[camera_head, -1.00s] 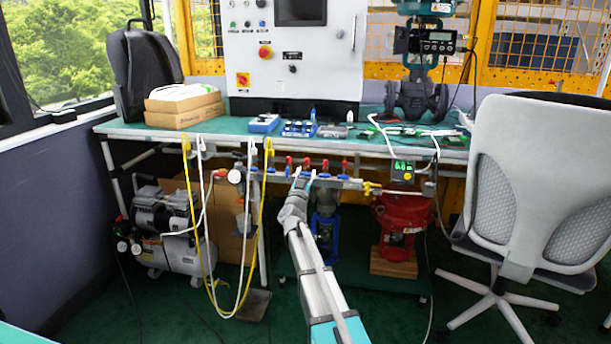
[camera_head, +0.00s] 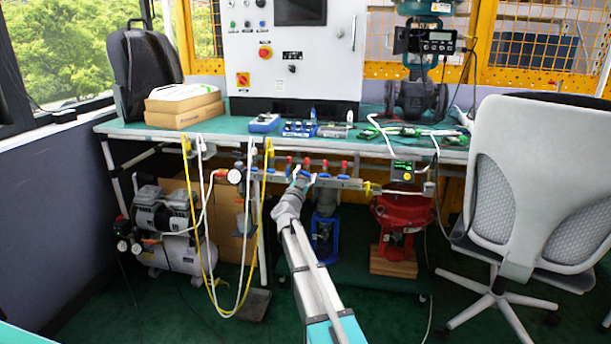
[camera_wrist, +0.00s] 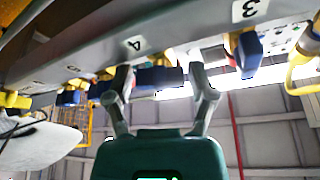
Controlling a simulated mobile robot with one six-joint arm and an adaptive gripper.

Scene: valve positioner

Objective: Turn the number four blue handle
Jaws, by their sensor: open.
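The blue number four handle (camera_wrist: 160,78) is in the middle of the wrist view, below the label marked 4 (camera_wrist: 134,44) on the grey manifold bar. My gripper (camera_wrist: 160,86) is open, with one finger at each end of this handle. I cannot tell whether the fingers touch it. In the head view my gripper (camera_head: 303,179) is at the manifold (camera_head: 345,183) under the bench edge, and it partly covers the handle there.
The blue number three handle (camera_wrist: 249,53) is close to the right of my gripper in the wrist view. More blue handles (camera_wrist: 70,97) lie to the left. Yellow hoses (camera_head: 262,220) hang left of my arm. An office chair (camera_head: 540,180) stands at the right.

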